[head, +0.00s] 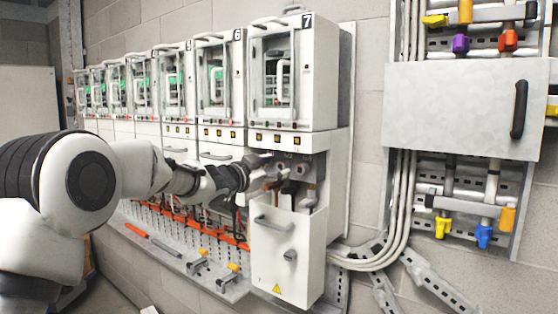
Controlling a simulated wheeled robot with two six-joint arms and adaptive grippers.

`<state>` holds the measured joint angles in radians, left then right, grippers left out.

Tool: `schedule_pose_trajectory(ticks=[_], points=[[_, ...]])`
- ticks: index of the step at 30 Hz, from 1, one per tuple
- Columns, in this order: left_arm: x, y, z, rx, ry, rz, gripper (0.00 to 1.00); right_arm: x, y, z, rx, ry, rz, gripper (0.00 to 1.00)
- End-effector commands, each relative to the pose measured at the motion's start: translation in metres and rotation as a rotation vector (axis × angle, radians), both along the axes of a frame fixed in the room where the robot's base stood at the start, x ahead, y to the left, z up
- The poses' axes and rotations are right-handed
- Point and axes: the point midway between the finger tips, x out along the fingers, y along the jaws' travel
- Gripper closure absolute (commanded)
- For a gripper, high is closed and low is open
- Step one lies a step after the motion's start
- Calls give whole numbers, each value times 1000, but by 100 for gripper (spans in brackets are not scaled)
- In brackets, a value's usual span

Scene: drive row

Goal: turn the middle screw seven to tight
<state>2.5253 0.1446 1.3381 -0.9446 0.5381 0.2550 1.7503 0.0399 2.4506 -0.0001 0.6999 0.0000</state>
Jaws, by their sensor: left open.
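Drive unit seven (280,80), a white cabinet marked 7, is the nearest of the row. Its lower front cover (288,245) hangs open below, showing a shallow bay (310,172) with small terminals or screws. I cannot make out which of these is the middle screw; my gripper covers part of the bay. My left gripper (268,176) is open at the left side of this bay, with its fingers pointing right toward the terminals. I cannot tell whether it touches one. My right gripper is not in view.
Other numbered drives (212,85) run to the left. A ledge below holds a red-handled tool (138,231) and small yellow-topped clamps (229,277). To the right are grey conduits (401,200) and a wall panel (455,105) with a black handle and coloured valves.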

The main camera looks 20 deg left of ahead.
Motion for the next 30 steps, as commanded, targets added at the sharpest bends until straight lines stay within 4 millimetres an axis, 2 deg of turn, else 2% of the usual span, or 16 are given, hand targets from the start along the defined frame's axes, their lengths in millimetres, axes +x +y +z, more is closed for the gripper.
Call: schedule_pose_trajectory(ticks=[1,4,12,17,30], points=[[9,-3,3,2,3,1,44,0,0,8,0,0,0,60],[19,-7,1,1,2,1,44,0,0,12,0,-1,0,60],[22,-8,-1,-2,2,0,44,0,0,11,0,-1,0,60],[22,-8,-1,-2,2,0,100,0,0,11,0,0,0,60],[22,-8,-1,34,-13,1,100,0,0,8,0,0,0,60]])
